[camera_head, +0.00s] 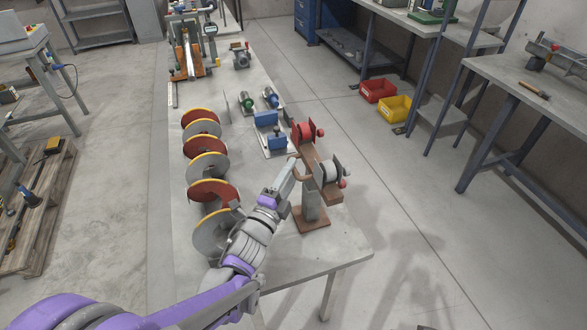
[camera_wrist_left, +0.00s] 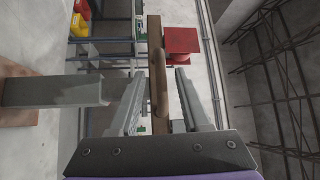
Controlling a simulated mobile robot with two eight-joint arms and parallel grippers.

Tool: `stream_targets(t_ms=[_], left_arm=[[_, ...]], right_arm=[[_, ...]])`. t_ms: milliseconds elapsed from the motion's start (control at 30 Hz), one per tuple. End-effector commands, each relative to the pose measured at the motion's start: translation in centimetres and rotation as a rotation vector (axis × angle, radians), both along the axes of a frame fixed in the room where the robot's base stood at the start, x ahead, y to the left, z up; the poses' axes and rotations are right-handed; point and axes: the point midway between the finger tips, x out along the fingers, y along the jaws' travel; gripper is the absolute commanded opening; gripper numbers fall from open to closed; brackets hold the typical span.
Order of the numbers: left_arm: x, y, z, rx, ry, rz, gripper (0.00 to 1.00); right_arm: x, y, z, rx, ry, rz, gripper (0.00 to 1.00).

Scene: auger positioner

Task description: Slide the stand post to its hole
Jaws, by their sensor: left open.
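My left gripper (camera_head: 291,167) is beside the crossbar's left side. In the left wrist view its fingers (camera_wrist_left: 157,98) are open, with a brown handle (camera_wrist_left: 161,83) on the crossbar (camera_wrist_left: 154,35) showing between or just beyond them; I cannot tell contact. The grey post (camera_wrist_left: 55,91) lies left in that view. I cannot make out the hole. My right gripper is out of view.
A row of red and grey auger discs (camera_head: 207,167) stands along the left of the long table (camera_head: 318,253). Blue blocks (camera_head: 271,134) and small motors sit behind the stand. Red (camera_head: 378,91) and yellow (camera_head: 394,109) bins are on the floor at right.

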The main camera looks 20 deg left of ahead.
Motion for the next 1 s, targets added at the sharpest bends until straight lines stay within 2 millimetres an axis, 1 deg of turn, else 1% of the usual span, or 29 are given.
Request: stream_targets(t_ms=[33, 200, 300, 400, 500, 600, 1000], left_arm=[[-1.0, 0.2, -0.2, 0.001, 0.000, 0.001, 0.47], [-4.5, 0.9, -0.7, 0.001, 0.000, 0.002, 0.47], [-6.3, 1.2, -0.9, 0.000, 0.000, 0.001, 0.47], [-7.6, 1.5, -1.0, 0.000, 0.000, 0.002, 0.47], [-8.4, 1.6, -1.1, 0.000, 0.000, 0.001, 0.47], [-8.8, 1.6, -1.1, -0.001, 0.000, 0.000, 0.47], [-8.8, 1.6, -1.1, -0.001, 0.000, 0.000, 0.47]], right_arm=[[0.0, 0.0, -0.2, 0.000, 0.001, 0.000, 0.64], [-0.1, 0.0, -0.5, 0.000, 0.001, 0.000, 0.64], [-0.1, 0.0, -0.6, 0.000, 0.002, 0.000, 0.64], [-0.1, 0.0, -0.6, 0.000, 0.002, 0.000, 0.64], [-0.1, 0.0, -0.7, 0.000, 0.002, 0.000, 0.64], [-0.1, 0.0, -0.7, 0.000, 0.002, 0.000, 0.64], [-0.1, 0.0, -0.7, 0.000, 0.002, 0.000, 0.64]])
